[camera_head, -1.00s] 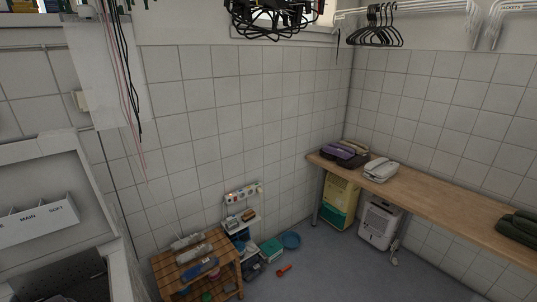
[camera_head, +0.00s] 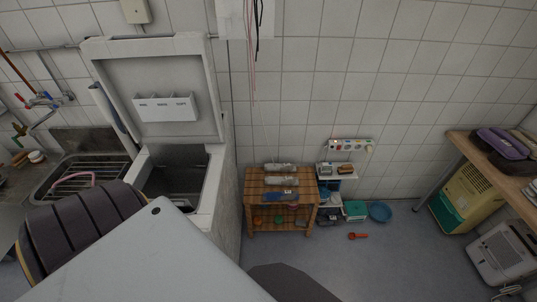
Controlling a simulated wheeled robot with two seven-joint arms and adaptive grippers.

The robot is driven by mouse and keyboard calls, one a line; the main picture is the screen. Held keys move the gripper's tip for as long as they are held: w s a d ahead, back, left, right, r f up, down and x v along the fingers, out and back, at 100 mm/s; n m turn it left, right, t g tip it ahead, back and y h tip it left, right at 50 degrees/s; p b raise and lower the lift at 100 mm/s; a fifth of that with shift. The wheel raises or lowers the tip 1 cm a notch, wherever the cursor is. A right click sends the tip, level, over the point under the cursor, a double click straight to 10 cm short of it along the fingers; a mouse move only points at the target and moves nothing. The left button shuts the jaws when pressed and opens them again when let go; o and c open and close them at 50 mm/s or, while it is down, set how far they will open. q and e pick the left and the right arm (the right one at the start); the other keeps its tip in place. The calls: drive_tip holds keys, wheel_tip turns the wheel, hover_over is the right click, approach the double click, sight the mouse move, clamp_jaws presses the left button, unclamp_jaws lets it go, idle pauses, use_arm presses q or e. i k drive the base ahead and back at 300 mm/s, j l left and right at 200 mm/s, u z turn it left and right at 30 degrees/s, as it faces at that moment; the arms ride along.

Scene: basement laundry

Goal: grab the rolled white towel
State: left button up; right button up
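Two pale, roll-shaped items lie on top of a small slatted wooden rack (camera_head: 251,183) against the back wall. One pale roll (camera_head: 278,167) is at the back and the other pale roll (camera_head: 280,180) is just in front of it. They are small in view, so I cannot tell which, if either, is the rolled white towel. A blue item (camera_head: 285,197) lies in front of them. Neither of my grippers is in view.
An open top-loading washer (camera_head: 180,180) stands left of the rack, with a sink (camera_head: 85,165) farther left. A wooden counter (camera_head: 500,180) and dehumidifier (camera_head: 500,250) stand at right.

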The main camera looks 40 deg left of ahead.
sight(286, 167)
drive_tip(key=i+u, duration=0.2)
drive_tip(key=u, duration=0.25)
drive_tip(key=i+l+u, duration=0.1)
drive_tip(key=i+u, duration=0.15)
drive_tip(key=u, duration=0.2)
drive_tip(key=i+l+u, duration=0.25)
drive_tip(key=i+u, duration=0.2)
